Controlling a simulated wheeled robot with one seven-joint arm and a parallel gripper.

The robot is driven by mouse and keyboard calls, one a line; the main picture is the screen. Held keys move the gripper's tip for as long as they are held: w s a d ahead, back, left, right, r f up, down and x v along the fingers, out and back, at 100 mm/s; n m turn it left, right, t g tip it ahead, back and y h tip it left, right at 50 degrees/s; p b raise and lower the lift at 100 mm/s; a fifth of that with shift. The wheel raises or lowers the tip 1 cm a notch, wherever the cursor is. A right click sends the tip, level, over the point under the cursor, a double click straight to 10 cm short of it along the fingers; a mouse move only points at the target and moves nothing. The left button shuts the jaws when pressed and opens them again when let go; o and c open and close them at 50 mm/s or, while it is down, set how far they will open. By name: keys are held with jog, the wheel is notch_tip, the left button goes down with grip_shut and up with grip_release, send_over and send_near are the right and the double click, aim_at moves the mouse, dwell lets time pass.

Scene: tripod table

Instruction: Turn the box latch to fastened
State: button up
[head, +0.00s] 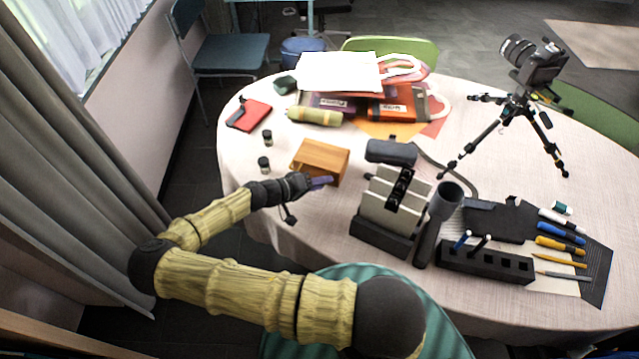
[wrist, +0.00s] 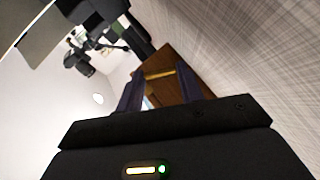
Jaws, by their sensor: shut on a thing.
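The wooden box (head: 327,155) stands on the white-clothed table, left of the middle. My gripper (head: 322,181) is at the near side of the box, its purple fingers against that face. In the wrist view the brown box face (wrist: 180,62) fills the space beyond my gripper (wrist: 162,78). A small brass-coloured latch bar (wrist: 160,74) shows between the two fingertips, and my gripper is shut on it. The latch is hidden in the head view. I cannot tell from these frames whether it stands at fastened.
A grey slotted holder (head: 385,215) and a dark lamp-like item (head: 440,205) stand right of the box. Two small dark jars (head: 265,164) are on its left. Bags (head: 365,105) lie behind, and a camera tripod (head: 515,115) stands at the right.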

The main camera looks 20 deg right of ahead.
jog(key=o, duration=1)
